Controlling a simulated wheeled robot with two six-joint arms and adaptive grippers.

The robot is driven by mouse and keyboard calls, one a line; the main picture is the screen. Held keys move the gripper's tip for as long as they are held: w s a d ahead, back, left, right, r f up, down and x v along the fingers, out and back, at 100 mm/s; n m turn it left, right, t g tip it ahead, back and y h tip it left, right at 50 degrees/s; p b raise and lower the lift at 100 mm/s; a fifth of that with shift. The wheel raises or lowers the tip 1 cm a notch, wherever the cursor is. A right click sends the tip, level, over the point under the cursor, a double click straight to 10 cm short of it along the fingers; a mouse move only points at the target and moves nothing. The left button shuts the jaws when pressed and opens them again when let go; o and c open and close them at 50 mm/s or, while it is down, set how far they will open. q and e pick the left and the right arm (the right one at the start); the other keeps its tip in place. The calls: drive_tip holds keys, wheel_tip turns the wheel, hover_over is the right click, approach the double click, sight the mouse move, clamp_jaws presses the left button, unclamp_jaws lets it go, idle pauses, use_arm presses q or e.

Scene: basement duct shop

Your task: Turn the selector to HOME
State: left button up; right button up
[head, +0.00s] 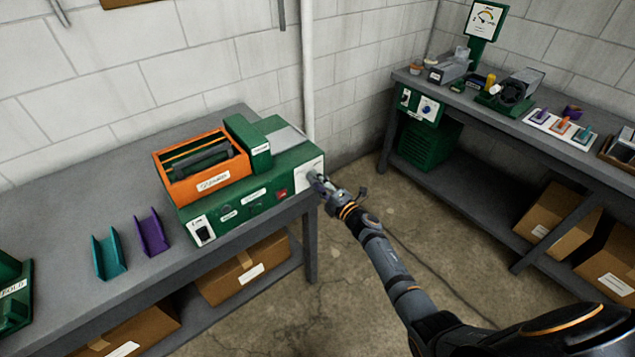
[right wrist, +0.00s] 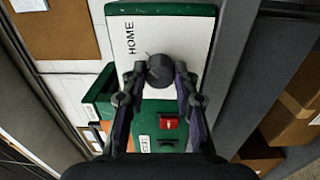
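The selector is a dark round knob (right wrist: 160,70) on a white plate (right wrist: 185,35) marked HOME, which reads sideways in the right wrist view. The plate is at the right end of the green machine's front (head: 255,195). My right gripper (head: 318,181) is at this plate and hides most of the knob in the head view. In the right wrist view its two fingers (right wrist: 160,78) stand on either side of the knob, seemingly with a narrow gap at each side. I cannot make out the knob's pointer clearly. My left gripper is not in view.
A red switch (head: 282,194) sits beside the plate. An orange bin (head: 205,180) stands on the machine. Teal (head: 108,255) and purple (head: 151,233) channel pieces lie on the grey bench (head: 70,220). A second bench (head: 480,115) stands right, with open floor between.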

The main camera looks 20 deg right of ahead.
drive_tip(key=o, duration=0.4)
drive_tip(key=v, duration=1.2)
